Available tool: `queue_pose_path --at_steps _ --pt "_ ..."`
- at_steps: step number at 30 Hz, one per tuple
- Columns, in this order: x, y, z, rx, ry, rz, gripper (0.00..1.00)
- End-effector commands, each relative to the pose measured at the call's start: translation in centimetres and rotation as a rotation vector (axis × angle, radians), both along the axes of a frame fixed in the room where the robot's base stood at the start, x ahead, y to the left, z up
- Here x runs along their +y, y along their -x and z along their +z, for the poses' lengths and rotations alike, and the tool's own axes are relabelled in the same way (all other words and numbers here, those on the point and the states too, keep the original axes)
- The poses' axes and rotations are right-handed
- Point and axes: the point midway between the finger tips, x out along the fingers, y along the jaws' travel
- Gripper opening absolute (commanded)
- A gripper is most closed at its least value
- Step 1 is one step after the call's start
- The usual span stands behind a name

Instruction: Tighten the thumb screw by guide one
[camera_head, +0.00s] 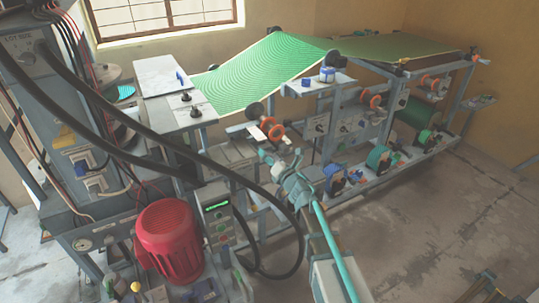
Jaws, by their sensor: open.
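My gripper (267,155) is at the end of my teal arm in the middle of the picture, in front of the press frame. Its jaws are small here; they are open, and I see nothing held between them. Just beyond it is an orange-rimmed roller (272,130) with a small white piece beside it, which may be a guide. I cannot tell whether the gripper touches it. The thumb screw cannot be singled out at this size. Black knobs stand on the grey table top to the left, one of them (196,112) near its edge.
A green striped web (265,68) runs over the press. A red motor (168,240) and a control box (219,222) stand at lower left. Thick black cables (150,130) loop across the left side. The concrete floor (430,240) at right is largely clear.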

Motion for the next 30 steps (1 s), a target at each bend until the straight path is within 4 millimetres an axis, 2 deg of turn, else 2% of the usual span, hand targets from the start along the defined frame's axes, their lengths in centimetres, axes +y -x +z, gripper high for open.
queue_pose_path --at_steps 9,11,20,30 --pt "0.23 -0.34 -0.03 0.001 -0.001 -0.001 0.65" --pt "0.22 -0.35 -0.03 0.001 -0.001 -0.001 0.56" --pt "0.2 -0.33 -0.02 0.001 -0.001 -0.001 0.06" --pt "0.2 -0.34 0.05 0.023 -0.034 -0.001 0.04"
